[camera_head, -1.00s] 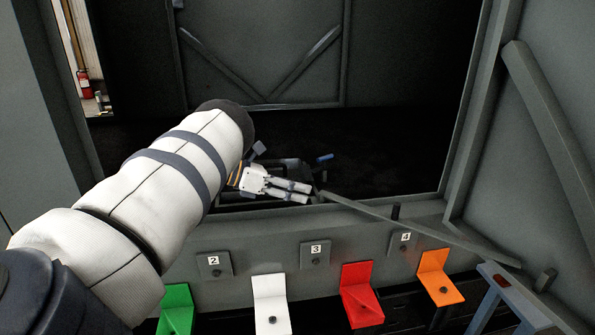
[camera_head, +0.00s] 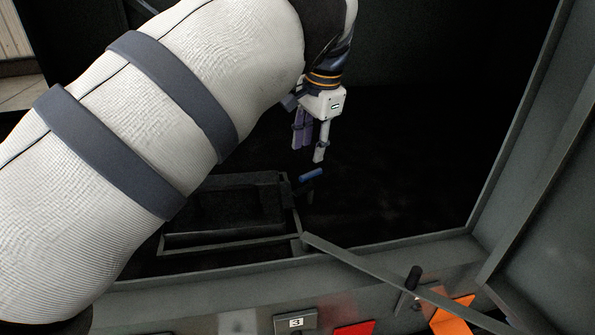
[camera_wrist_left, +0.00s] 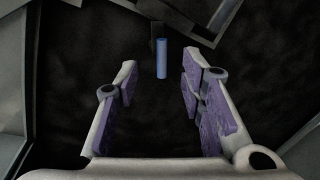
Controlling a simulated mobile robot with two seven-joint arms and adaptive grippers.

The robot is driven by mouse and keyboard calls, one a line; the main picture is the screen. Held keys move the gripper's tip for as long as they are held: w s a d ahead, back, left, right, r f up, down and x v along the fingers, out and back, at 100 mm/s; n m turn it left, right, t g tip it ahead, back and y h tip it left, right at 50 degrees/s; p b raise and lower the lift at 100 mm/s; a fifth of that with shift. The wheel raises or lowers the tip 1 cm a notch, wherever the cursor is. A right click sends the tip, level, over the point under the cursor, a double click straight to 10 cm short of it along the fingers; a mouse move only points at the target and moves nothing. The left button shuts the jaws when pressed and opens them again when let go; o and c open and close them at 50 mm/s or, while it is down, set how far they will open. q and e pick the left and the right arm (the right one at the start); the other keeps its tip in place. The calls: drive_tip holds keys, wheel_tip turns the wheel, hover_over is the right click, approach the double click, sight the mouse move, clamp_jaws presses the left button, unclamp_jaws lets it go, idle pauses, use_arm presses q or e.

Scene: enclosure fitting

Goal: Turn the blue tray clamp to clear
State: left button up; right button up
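The blue tray clamp (camera_head: 311,174) is a short blue handle at the right end of a dark tray (camera_head: 232,241) inside the enclosure. In the left wrist view the blue clamp (camera_wrist_left: 161,59) stands upright in the picture, beyond and between the fingertips, apart from both. My left gripper (camera_head: 309,157) points down just above the clamp in the head view. In the wrist view the left gripper (camera_wrist_left: 158,75) has its fingers spread, with nothing between the pads. My right gripper is in neither view.
A long grey bar (camera_head: 365,268) slants across the enclosure's front sill, with a black peg (camera_head: 413,278) beside it. Below are a plate marked 3 (camera_head: 295,323), a red bracket (camera_head: 354,328) and an orange bracket (camera_head: 452,316). The dark floor right of the clamp looks clear.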

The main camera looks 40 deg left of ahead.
sight(304, 176)
use_arm(q)
drive_tip(key=f, duration=0.3)
drive_tip(key=a+f, duration=0.1)
drive_tip(key=f, duration=0.3)
drive_tip(key=a+f, duration=0.1)
drive_tip(key=f, duration=0.2)
drive_tip(key=shift+w+f+b, duration=0.15)
drive_tip(key=shift+b, duration=0.2)
clamp_jaws()
